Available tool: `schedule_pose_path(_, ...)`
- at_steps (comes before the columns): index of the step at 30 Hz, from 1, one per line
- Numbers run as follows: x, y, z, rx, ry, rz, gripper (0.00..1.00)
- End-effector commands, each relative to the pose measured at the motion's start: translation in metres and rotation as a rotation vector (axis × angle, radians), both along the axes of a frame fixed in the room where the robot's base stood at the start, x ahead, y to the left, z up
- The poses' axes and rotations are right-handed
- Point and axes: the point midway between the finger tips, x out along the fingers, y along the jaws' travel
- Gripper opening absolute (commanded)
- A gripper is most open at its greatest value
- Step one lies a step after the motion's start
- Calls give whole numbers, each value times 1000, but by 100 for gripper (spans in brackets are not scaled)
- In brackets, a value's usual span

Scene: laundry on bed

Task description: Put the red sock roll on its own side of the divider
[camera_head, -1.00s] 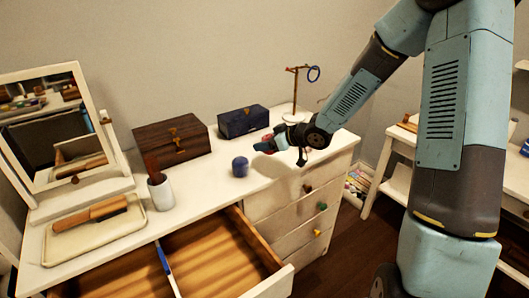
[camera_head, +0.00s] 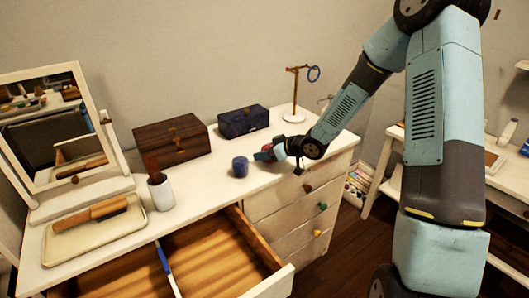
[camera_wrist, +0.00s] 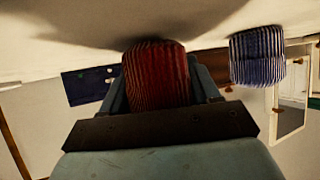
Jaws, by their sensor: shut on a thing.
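My gripper (camera_head: 269,153) is shut on the red sock roll (camera_head: 262,156), low over the dresser top, right of the blue sock roll. In the wrist view the ribbed red roll (camera_wrist: 155,75) sits between the fingers, close to the white top; I cannot tell whether it touches. The blue sock roll (camera_head: 240,167) stands on the dresser top behind the open drawer, and it also shows in the wrist view (camera_wrist: 257,57). The drawer (camera_head: 215,252) is open, with a thin blue and white divider (camera_head: 167,268) across it. The parts of the drawer in view look empty.
A wooden box (camera_head: 171,141), a dark blue box (camera_head: 243,121) and a ring stand (camera_head: 295,90) are at the back. A white cup (camera_head: 161,192), a tray with a brush (camera_head: 90,235) and a mirror (camera_head: 60,125) are at the left.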

Motion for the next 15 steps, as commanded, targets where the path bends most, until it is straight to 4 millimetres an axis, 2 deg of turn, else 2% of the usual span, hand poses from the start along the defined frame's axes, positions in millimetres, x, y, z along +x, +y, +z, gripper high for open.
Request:
schedule_pose_path(5, 0, 0, -5, 0, 0, 1, 31)
schedule_pose_path(6, 0, 0, -4, 0, 0, 1, 65)
schedule_pose_path(13, 0, 0, -4, 0, 0, 1, 86)
schedule_pose_path(15, 0, 0, -4, 0, 0, 1, 86)
